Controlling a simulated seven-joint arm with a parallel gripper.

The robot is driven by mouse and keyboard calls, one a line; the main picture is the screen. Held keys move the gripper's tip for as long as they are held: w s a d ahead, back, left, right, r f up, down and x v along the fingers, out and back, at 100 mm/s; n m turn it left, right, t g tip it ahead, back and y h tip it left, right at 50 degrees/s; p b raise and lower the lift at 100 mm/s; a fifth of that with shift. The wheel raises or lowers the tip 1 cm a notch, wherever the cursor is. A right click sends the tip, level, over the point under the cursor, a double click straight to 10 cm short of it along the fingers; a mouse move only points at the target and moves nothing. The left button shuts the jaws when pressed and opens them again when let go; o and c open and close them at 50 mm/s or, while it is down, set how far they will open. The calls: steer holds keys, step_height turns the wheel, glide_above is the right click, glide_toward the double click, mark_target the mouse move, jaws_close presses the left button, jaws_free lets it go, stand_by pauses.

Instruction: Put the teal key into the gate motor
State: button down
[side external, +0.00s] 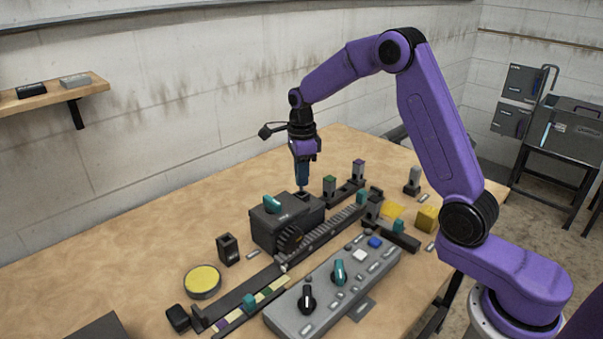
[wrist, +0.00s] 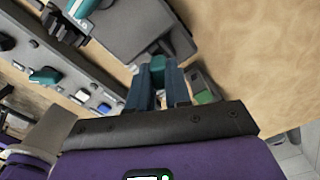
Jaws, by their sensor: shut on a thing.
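The gate motor (side external: 285,226) is a dark grey box on the table with a teal handle (side external: 272,203) on top. My gripper (side external: 302,185) points straight down at the right end of its top, over a small dark socket (side external: 303,196). In the wrist view, my gripper (wrist: 158,75) is shut on the teal key (wrist: 157,48), whose teal part shows between the fingertips beside the motor's grey top (wrist: 135,25). The key's lower end is hidden, so I cannot tell whether it is in the socket or just above it.
A toothed rack (side external: 335,230) runs along the motor's front. A grey control panel (side external: 335,285) with black and teal knobs lies before it. Small posts (side external: 357,170) stand at the right, near a yellow block (side external: 427,218). Clear table lies behind the motor.

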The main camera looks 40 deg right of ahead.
steer(key=shift+f, duration=1.45)
stand_by(1.0)
steer(key=shift+c, duration=2.4)
jaws_free()
steer(key=shift+r, duration=3.5)
